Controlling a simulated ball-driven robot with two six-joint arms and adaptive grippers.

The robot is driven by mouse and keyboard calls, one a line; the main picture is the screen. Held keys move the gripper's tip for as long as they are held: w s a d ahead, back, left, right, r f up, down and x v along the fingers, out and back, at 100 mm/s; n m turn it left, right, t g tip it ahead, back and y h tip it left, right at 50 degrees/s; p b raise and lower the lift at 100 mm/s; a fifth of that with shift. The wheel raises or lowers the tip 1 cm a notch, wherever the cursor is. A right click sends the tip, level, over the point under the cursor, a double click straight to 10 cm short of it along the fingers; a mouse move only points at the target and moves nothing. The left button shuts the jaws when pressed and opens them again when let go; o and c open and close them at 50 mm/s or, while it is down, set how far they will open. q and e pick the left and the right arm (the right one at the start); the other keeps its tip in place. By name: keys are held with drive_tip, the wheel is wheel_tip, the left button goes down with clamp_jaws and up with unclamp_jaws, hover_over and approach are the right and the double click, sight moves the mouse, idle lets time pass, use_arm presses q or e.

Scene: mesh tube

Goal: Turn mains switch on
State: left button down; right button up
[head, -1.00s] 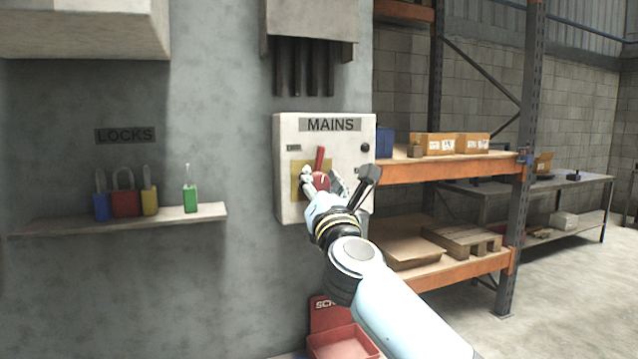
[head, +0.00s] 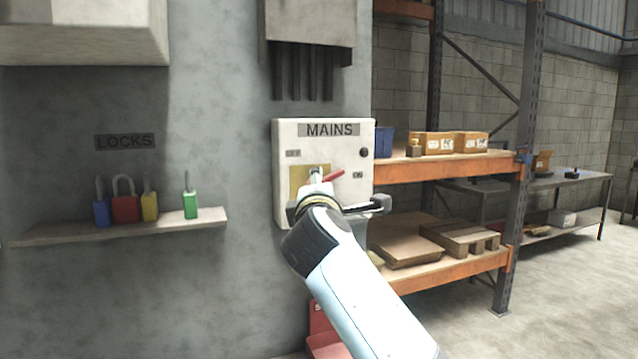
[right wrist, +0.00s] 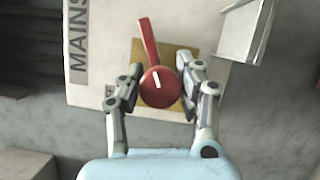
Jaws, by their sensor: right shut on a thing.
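The mains switch is a red rotary knob with a red handle (head: 333,175) on a yellow plate (head: 296,180), set in the white MAINS box (head: 290,135). In the head view the handle points right and slightly up, towards the ON label (head: 357,175); the OFF label (head: 293,153) is at upper left. My right gripper (head: 319,178) hides much of the knob there. In the right wrist view my right gripper (right wrist: 160,70) has one finger on each side of the round red knob (right wrist: 160,88) and is shut on it. My left gripper is not in view.
A shelf (head: 120,230) at left holds several coloured padlocks under a LOCKS sign (head: 124,142). A grey hood with dark conduits (head: 303,80) is above the box. An orange rack (head: 440,168) with cartons stands close on the right. A red tray (head: 322,345) is below.

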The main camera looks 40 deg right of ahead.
drive_tip(key=m+g+y+p, duration=0.1)
drive_tip(key=m+p, duration=0.1)
drive_tip(key=m, duration=0.2)
drive_tip(key=shift+f, duration=0.15)
drive_tip(key=shift+m, duration=0.3)
drive_tip(key=shift+f, duration=0.1)
drive_tip(key=o, duration=1.2)
